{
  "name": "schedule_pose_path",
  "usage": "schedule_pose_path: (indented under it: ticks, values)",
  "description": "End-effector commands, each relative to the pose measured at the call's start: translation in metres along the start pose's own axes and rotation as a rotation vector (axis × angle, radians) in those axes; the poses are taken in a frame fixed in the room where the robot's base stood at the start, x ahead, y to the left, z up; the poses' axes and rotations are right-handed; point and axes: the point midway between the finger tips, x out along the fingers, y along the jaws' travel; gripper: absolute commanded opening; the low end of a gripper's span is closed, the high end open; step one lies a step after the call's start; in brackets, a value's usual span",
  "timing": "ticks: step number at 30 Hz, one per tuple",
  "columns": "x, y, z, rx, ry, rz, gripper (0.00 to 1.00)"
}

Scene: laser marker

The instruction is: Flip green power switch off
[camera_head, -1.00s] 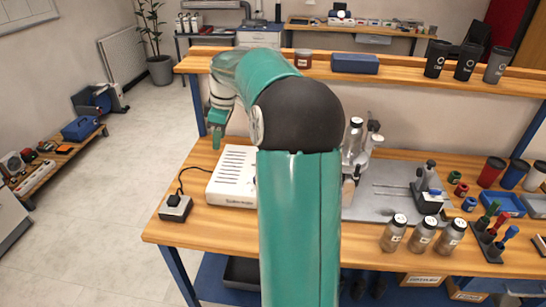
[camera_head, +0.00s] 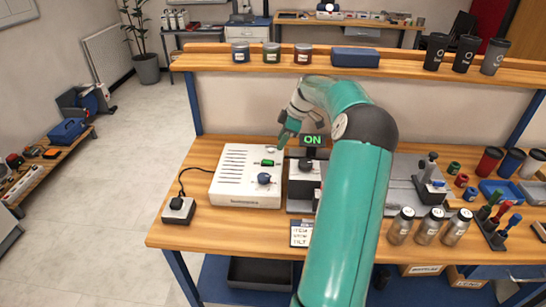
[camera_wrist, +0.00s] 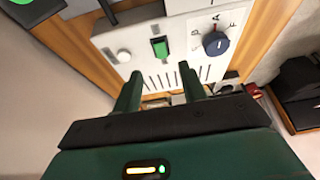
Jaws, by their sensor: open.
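The green power switch (camera_head: 267,162) is a small green rocker on the sloped top of a white control box (camera_head: 235,185). A dark blue knob (camera_head: 264,178) sits near it. In the wrist view the green switch (camera_wrist: 160,47) lies just beyond my fingers, with the knob (camera_wrist: 215,43) to its right. My gripper (camera_head: 284,141) hangs above the back of the box, apart from the switch. In the wrist view the two green fingers of my gripper (camera_wrist: 160,82) are spread with nothing between them. A sign (camera_head: 312,140) behind the box reads "ON" in green.
A black socket box (camera_head: 178,209) with a cable stands left of the control box. A grey machine (camera_head: 304,180) stands to its right. Several bottles (camera_head: 430,226) stand at the front right. A shelf (camera_head: 270,62) with jars runs along the back.

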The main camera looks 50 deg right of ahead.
Motion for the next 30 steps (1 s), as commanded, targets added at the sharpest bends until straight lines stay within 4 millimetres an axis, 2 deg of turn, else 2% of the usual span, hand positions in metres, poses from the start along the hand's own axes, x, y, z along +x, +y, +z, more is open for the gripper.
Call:
schedule_pose_path:
  ticks: [1, 6, 12, 18, 25, 30]
  values:
    - [0.012, -0.001, -0.001, -0.001, 0.000, -0.005, 0.42]
    - [0.046, -0.001, -0.001, 0.000, 0.000, -0.004, 0.42]
    - [0.077, 0.000, -0.001, 0.001, -0.001, -0.001, 0.42]
    - [0.088, 0.001, -0.001, 0.004, -0.001, 0.002, 0.42]
    - [0.089, 0.001, -0.001, 0.003, -0.001, 0.002, 0.42]
    - [0.088, 0.001, -0.001, 0.003, -0.001, 0.002, 0.08]
